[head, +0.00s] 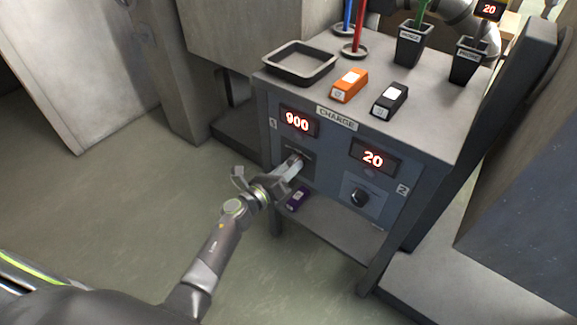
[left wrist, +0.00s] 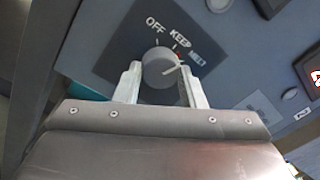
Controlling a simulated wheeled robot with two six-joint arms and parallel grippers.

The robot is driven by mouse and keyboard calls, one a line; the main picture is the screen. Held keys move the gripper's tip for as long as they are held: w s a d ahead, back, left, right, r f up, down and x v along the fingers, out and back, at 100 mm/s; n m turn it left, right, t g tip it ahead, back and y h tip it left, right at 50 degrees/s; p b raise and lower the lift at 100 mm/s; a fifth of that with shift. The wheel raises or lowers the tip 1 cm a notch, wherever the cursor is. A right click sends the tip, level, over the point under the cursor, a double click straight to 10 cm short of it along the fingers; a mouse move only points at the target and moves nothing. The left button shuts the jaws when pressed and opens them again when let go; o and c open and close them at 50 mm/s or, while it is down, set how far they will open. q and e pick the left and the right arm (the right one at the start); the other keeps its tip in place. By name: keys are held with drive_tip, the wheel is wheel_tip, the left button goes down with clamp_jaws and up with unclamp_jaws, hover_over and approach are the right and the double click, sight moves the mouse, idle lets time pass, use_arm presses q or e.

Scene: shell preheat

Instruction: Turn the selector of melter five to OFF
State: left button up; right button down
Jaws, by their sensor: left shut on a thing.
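My left gripper (head: 293,166) reaches the front of a grey cabinet, at the panel marked 1 under a red display (head: 298,122) reading 900. In the left wrist view its two fingers (left wrist: 160,76) are shut on a round dark selector knob (left wrist: 156,64), one on each side. The dial plate (left wrist: 130,42) reads OFF, KEEP and MELT. A pale pointer line on the knob points right, towards the MELT side. A second knob (head: 359,197), at the panel marked 2, is free below a display (head: 373,159) reading 20. No number five shows. My right gripper is not in view.
On the cabinet top (head: 330,108) are an empty dark tray (head: 300,64), an orange block (head: 349,85), a black block (head: 389,99) and two dark pots (head: 411,45). The floor to the left is clear.

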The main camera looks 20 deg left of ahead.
use_arm(q)
drive_tip(key=shift+d+n+t+y+p, duration=0.15)
drive_tip(key=shift+n+p, duration=1.1)
drive_tip(key=shift+n, duration=2.3)
drive_tip(key=shift+a+n+t+y+p, duration=0.2)
drive_tip(key=shift+n+p, duration=1)
drive_tip(key=shift+n, duration=2.35)
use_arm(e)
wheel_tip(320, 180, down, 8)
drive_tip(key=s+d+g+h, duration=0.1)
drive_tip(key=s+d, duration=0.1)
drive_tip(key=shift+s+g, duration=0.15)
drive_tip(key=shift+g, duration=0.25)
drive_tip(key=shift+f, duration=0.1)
use_arm(q)
drive_tip(key=o, duration=1)
drive_tip(key=shift+s, duration=0.15)
